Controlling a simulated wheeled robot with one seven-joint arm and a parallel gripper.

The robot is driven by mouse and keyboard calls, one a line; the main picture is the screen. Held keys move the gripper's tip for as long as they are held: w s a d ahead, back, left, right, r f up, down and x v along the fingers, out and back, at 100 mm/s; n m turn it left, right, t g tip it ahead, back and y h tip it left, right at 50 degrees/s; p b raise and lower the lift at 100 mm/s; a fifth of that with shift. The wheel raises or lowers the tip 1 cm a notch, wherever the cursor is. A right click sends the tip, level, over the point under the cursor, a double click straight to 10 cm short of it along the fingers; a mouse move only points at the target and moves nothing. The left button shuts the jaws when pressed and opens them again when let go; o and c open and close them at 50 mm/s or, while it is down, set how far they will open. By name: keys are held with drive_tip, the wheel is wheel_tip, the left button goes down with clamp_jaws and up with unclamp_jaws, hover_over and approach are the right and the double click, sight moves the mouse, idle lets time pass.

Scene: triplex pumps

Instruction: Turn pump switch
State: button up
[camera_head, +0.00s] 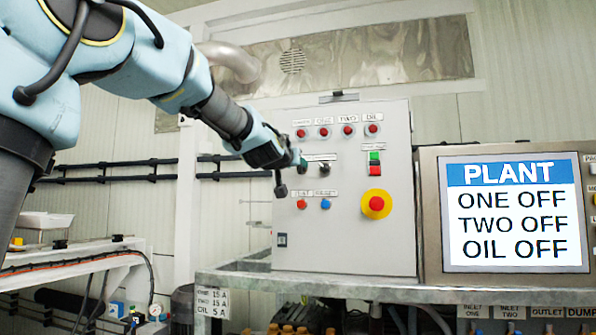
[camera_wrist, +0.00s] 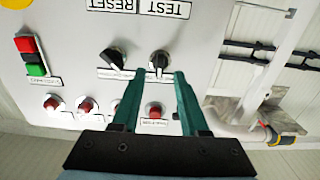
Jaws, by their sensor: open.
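The grey control panel (camera_head: 345,235) carries two black rotary switches. One switch (camera_wrist: 158,62) shows in the wrist view between and just beyond my fingertips, its white pointer near vertical in the picture. The other switch (camera_wrist: 113,57) is to its left there, turned at a slant; in the head view it is right of my gripper (camera_head: 298,160). Their labels are too blurred to read. My gripper (camera_wrist: 160,76) is open and empty, its green fingers pointing at the panel. I cannot tell whether it touches the switch. In the head view, my gripper hides the nearer switch.
A red emergency button (camera_head: 376,203) on yellow, red and green buttons (camera_head: 375,164), orange and blue buttons (camera_head: 313,203) and red lamps (camera_head: 335,131) surround the switches. A screen (camera_head: 516,213) reads ONE OFF, TWO OFF, OIL OFF. A metal bench edge (camera_head: 420,288) runs below.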

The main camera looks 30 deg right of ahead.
drive_tip(key=b+v, duration=0.3)
drive_tip(key=v, duration=0.4)
drive_tip(key=shift+s+a, duration=0.2)
drive_tip(key=shift+s, duration=0.1)
drive_tip(key=w+a+f+n+g+y+p, duration=0.2)
drive_tip(key=w+a+f+y+p, duration=0.15)
drive_tip(key=a+f, duration=0.75)
drive_tip(key=w+a+f+n+g+y+p, duration=0.2)
drive_tip(key=a+f+y, duration=0.35)
drive_tip(key=f, duration=0.85)
drive_tip(key=s+a+f+n+g+y+p, duration=0.1)
drive_tip(key=s+a+f+g+p, duration=0.1)
drive_tip(key=s+a+f, duration=0.6)
drive_tip(key=s+a+f+n+g+y+p, duration=0.2)
drive_tip(key=s+a+f+g, duration=0.3)
drive_tip(key=s+a+f, duration=0.4)
drive_tip(key=a, duration=0.4)
drive_tip(key=shift+g, duration=0.3)
drive_tip(key=shift+s, duration=0.1)
drive_tip(key=shift+c, duration=0.4)
